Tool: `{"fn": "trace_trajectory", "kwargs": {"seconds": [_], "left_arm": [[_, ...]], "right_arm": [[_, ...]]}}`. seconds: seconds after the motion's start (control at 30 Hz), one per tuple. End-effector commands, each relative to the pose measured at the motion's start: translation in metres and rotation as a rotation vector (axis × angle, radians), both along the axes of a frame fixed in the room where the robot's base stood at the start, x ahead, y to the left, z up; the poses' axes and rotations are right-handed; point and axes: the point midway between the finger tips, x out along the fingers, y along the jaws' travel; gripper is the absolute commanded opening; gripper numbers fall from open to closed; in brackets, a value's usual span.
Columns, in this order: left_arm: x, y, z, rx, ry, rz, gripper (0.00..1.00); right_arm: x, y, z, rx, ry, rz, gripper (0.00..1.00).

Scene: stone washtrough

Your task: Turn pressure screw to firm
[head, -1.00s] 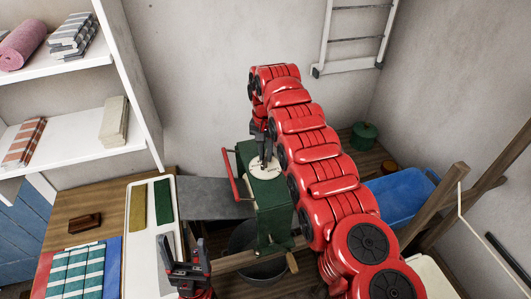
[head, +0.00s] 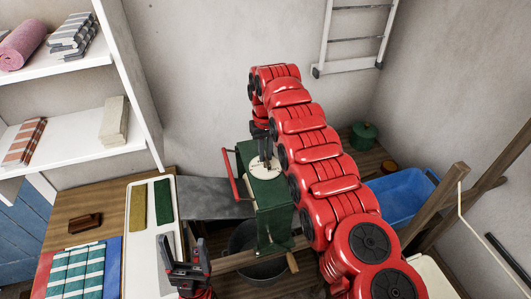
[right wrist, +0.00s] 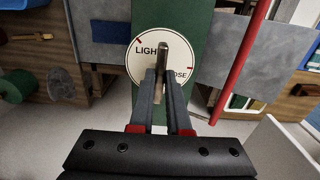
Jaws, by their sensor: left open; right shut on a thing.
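The green mangle (head: 277,215) stands in the middle of the head view, with a white round dial (head: 266,172) on top. In the right wrist view the dial (right wrist: 188,52) shows red marks and partly hidden words, "LIGH" and "OSE". The pressure screw's thin metal bar (right wrist: 163,50) stands up over the dial and covers part of the lettering. My right gripper (head: 265,158) points down at the dial, its fingers closed on the bar. I cannot read the screw's exact setting. My left gripper (head: 187,248) is open and empty at the lower left, apart from the mangle.
A red crank bar (head: 231,174) runs along the mangle's left side. A grey board (head: 200,198) lies to its left, a dark tub (head: 241,238) below. A blue basin (head: 402,196) and wooden posts (head: 432,205) stand at right. Folded cloths (head: 76,270) lie lower left.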

Motion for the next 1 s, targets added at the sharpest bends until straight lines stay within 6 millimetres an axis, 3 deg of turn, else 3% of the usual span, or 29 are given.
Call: {"fn": "trace_trajectory", "kwargs": {"seconds": [0.37, 0.4, 0.53, 1.0], "left_arm": [[0.0, 0.0, 0.0003, 0.0, 0.0, 0.0, 0.75], [0.0, 0.0, 0.0003, 0.0, 0.0, 0.0, 0.75], [-0.0001, 0.0, 0.0002, 0.0, 0.0, 0.0, 0.75], [0.0001, 0.0, -0.002, 0.0, 0.0, 0.0, 0.75]], "right_arm": [[0.0011, -0.0001, 0.0016, 0.0, -0.004, 0.005, 0.0], [0.0012, 0.0, 0.0016, 0.0, -0.004, 0.005, 0.2], [0.0008, -0.0002, 0.0011, 0.0, -0.003, 0.004, 0.44], [0.0001, -0.0007, 0.0079, 0.0, -0.001, 0.003, 0.45]]}}
